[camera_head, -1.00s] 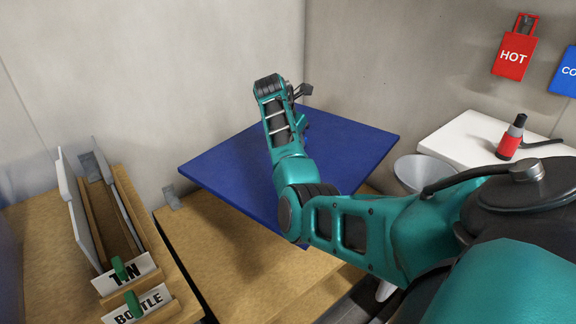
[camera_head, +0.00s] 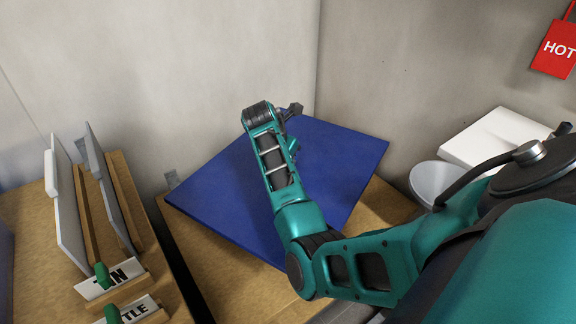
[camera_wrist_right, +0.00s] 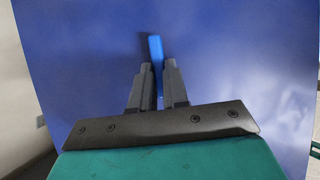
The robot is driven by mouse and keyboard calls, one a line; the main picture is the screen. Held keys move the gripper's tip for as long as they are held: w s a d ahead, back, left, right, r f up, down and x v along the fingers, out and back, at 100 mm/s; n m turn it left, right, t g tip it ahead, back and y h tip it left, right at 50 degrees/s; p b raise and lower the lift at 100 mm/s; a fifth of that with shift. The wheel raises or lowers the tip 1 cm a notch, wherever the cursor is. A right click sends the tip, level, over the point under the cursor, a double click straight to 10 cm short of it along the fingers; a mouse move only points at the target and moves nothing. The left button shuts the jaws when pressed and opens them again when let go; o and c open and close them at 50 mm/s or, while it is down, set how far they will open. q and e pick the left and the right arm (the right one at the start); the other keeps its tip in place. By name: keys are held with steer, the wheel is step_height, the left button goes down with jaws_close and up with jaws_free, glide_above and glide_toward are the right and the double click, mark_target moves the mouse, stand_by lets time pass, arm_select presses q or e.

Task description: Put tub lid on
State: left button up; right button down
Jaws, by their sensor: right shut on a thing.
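A large flat blue panel (camera_head: 215,190), which looks like the tub lid, hangs over the wooden bench in the head view. My right arm reaches across it from the right. In the right wrist view the blue panel (camera_wrist_right: 80,60) fills most of the picture. There my right gripper (camera_wrist_right: 156,72) is shut on a narrow lighter blue handle (camera_wrist_right: 155,48) on the panel. My left gripper is not in view.
A wooden rack (camera_head: 120,205) with upright grey boards and TIN and BOTTLE labels stands at the left. A wooden bench (camera_head: 225,285) lies under the panel. A grey bowl or funnel (camera_head: 430,180) and a white surface (camera_head: 495,135) are at the right. Walls close the back.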

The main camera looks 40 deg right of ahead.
step_height(320, 180, down, 14)
steer(key=b, duration=0.5)
step_height(320, 180, down, 4)
steer(key=shift+r+b, duration=0.25)
steer(key=shift+b, duration=0.9)
steer(key=c, duration=1.6)
jaws_free()
steer(key=shift+f, duration=0.15)
steer(key=o, duration=0.5)
